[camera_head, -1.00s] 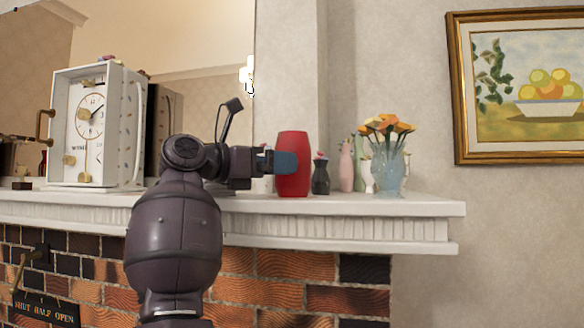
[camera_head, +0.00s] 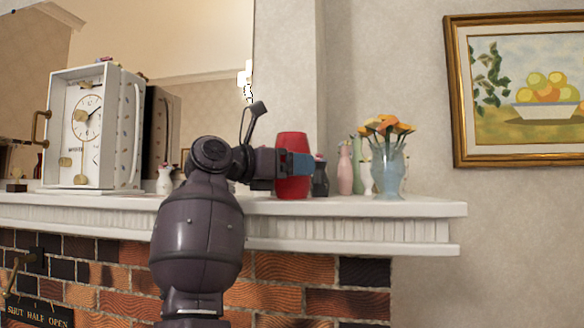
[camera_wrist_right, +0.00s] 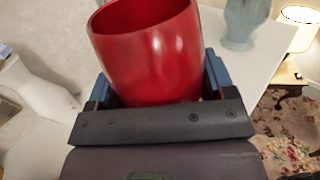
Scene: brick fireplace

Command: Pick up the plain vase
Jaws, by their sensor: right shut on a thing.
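The plain vase is glossy red with an open top. It stands upright at the mantel in the head view (camera_head: 291,142), and I cannot tell any gap under it. My right gripper (camera_head: 298,163) reaches it from the left, with a blue finger across its middle. In the right wrist view the red vase (camera_wrist_right: 150,50) sits between the two blue fingers of my right gripper (camera_wrist_right: 158,80), which is shut on it. Its lower part is hidden there by the gripper body. My left gripper is not in view.
The white mantel shelf (camera_head: 400,209) also holds a dark vase (camera_head: 320,178) close to the right of the red one, a pink vase (camera_head: 345,170) and a blue flower vase (camera_head: 388,172). A white clock (camera_head: 90,130) stands at left. A framed painting (camera_head: 520,90) hangs at right.

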